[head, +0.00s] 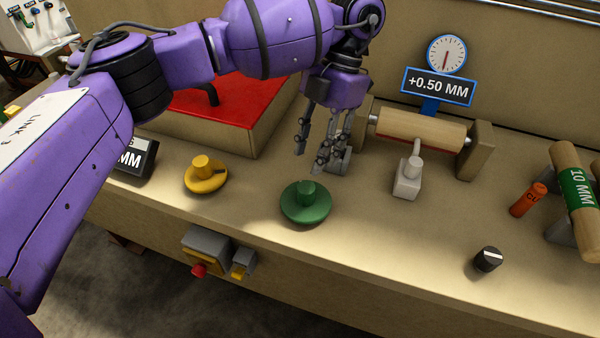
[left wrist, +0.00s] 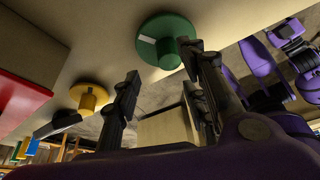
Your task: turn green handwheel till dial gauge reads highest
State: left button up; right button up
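The green handwheel (head: 306,204) lies flat on the bench, with a round knob standing up on it. The dial gauge (head: 446,54) stands behind the roller, above a blue-framed sign reading +0.50 MM (head: 437,87). Its needle points roughly straight up and down; which end is the tip is too small to tell. My left gripper (head: 321,162) hangs above the bench just behind the green handwheel, apart from it, fingers spread and empty. In the left wrist view the green handwheel (left wrist: 160,50) shows beyond the open fingers. My right gripper is not in view.
A yellow handwheel (head: 205,177) sits left of the green one. A red-topped block (head: 222,106) stands behind it. The wooden roller (head: 420,128), a grey lever (head: 408,180), a black knob (head: 488,259) and an orange cylinder (head: 528,200) are to the right. A red button (head: 198,270) is on the bench front.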

aim_at(305, 183)
pick_arm(q)
jog(key=shift+s+d+p+x, duration=0.1)
jog(key=shift+s+p+x, duration=0.05)
jog(key=shift+x, duration=1.1)
jog(key=shift+s+d+p+x, duration=0.1)
jog(key=shift+s+p+x, duration=0.1)
jog(key=shift+x, duration=1.05)
jog(key=shift+s+p+x, duration=0.1)
jog(key=shift+s+x, duration=0.05)
jog(key=shift+x, duration=1.15)
jog(key=shift+r, duration=0.15)
grip_shut()
jog(key=shift+w, duration=0.1)
jog(key=shift+w+m, duration=0.1)
jog(key=shift+m, duration=0.2)
jog(key=shift+m+y, duration=0.3)
